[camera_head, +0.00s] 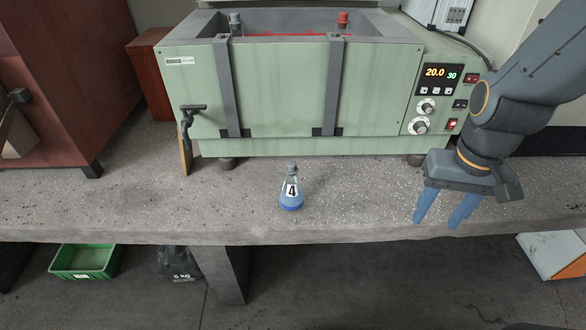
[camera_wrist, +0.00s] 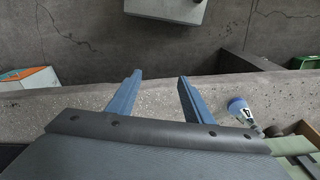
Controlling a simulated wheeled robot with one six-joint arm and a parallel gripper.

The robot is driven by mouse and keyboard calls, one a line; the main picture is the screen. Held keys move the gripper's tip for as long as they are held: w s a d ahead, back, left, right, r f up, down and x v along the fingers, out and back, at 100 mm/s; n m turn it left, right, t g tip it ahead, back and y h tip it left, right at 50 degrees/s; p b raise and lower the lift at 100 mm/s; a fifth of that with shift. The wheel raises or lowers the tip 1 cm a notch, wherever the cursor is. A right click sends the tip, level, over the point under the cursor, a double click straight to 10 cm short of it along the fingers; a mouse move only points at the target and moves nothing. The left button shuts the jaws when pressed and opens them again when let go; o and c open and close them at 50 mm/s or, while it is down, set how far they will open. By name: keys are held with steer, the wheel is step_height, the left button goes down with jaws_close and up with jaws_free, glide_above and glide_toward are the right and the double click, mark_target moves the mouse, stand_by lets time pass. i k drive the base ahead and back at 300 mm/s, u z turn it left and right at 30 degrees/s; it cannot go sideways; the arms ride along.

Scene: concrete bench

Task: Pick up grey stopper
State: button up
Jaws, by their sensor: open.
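A grey stopper (camera_head: 291,166) sits in the neck of a small conical flask (camera_head: 289,202) with blue liquid and a label "4". The flask stands upright on the concrete bench (camera_head: 130,210), near its front edge. My gripper (camera_head: 440,222) is open and empty, well to the right of the flask, with its blue fingers pointing down. In the wrist view my gripper (camera_wrist: 160,76) shows two spread fingers with nothing between them. The flask (camera_wrist: 237,105) shows to their right there; its stopper is too small to make out clearly.
A green water bath (camera_head: 280,85) with a control panel stands behind the flask. Another grey stopper (camera_head: 236,19) and a red stopper (camera_head: 343,18) show at its top. A wooden board (camera_head: 185,155) leans at its left. The bench between flask and gripper is clear.

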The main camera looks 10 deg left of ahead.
mark_target(291, 170)
steer(key=z, duration=1.8)
steer(key=k, duration=0.85)
steer(key=u, duration=1.7)
steer(key=i, duration=0.5)
